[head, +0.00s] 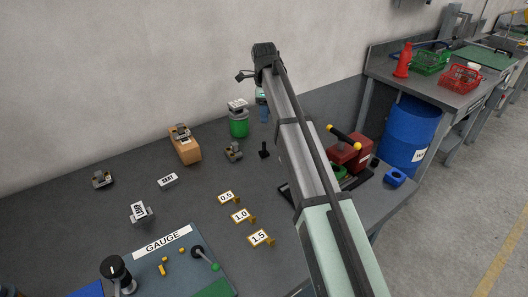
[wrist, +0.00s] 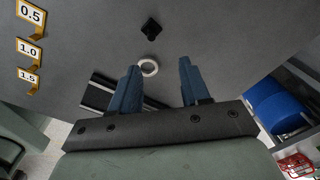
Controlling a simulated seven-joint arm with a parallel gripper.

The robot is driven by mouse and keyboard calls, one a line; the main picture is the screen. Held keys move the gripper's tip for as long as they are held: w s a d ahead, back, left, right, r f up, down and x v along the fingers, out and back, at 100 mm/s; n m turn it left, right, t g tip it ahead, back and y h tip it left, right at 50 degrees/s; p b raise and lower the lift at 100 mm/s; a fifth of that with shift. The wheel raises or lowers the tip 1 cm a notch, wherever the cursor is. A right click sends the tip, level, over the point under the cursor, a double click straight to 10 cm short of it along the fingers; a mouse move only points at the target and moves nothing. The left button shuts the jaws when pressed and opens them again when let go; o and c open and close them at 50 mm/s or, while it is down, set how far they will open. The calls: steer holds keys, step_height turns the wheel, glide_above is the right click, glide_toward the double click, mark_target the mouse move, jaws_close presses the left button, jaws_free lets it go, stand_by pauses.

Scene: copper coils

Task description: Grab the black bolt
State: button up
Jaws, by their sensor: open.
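The black bolt (head: 263,150) stands upright on the dark grey bench in the head view, just left of my arm. In the wrist view the bolt (wrist: 151,29) shows near the top centre, beyond the fingertips. My gripper (wrist: 158,78) is open and empty, its two blue fingers spread apart. The bolt is not between the fingers.
A white ring (wrist: 149,67) lies nearer the fingers than the bolt. A green can (head: 238,124) and a small metal part (head: 234,152) are left of the bolt. A red machine (head: 348,155) is right of my arm.

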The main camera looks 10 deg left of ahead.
mark_target(264, 142)
steer(key=shift+m+g, duration=0.3)
steer(key=shift+m, duration=0.6)
steer(key=f, duration=0.9)
steer(key=s+f, duration=0.1)
steer(key=f, duration=0.4)
steer(key=shift+a, duration=0.2)
steer(key=shift+r, duration=0.1)
jaws_close()
